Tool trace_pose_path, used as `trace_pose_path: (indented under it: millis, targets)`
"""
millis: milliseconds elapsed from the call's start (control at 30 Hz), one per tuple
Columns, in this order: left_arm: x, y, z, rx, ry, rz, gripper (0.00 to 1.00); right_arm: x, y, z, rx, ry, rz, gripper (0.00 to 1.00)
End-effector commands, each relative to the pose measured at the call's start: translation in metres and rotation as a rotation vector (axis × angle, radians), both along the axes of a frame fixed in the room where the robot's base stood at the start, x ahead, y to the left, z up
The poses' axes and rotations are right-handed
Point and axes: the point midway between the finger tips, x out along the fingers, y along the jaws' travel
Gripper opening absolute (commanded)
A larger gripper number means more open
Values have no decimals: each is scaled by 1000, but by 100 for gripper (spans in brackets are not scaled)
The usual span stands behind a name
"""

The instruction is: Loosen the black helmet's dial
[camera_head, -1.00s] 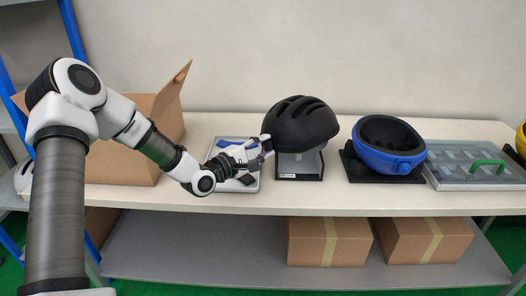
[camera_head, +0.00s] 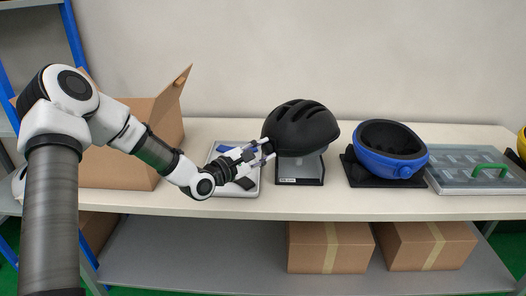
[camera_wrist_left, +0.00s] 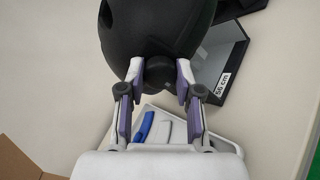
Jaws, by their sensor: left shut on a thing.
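The black helmet (camera_head: 302,126) sits upright on a small stand with a dark base (camera_head: 300,170) on the bench. It fills the top of the left wrist view (camera_wrist_left: 155,25). Its dark round dial (camera_wrist_left: 160,72) is at the helmet's near edge in that view. My left gripper (camera_head: 267,147) reaches the helmet's left side from the left. In the wrist view its two fingers (camera_wrist_left: 159,75) stand on either side of the dial and close on it. The right gripper is not in view.
A white tray (camera_head: 245,187) with blue and dark items lies under my left gripper. An open cardboard box (camera_head: 120,170) stands left. Right of the helmet are a blue helmet (camera_head: 382,168) and a clear-lidded case (camera_head: 470,182) with a green handle. The bench front is clear.

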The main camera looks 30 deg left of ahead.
Motion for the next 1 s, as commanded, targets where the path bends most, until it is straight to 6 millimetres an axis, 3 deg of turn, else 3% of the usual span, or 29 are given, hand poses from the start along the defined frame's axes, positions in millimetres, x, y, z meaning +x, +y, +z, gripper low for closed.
trace_pose_path:
  millis: [67,100,133,167,567,1000]
  targets:
    - [0,0,-1,0,2,-1,0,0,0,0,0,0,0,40]
    - [0,0,-1,0,2,-1,45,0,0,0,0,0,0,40]
    - [0,0,-1,0,2,-1,55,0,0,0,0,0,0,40]
    - [0,0,-1,0,2,-1,60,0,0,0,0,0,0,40]
    - [-6,3,0,-1,0,3,60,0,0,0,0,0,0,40]
    - [-61,21,1,-5,3,22,60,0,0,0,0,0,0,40]
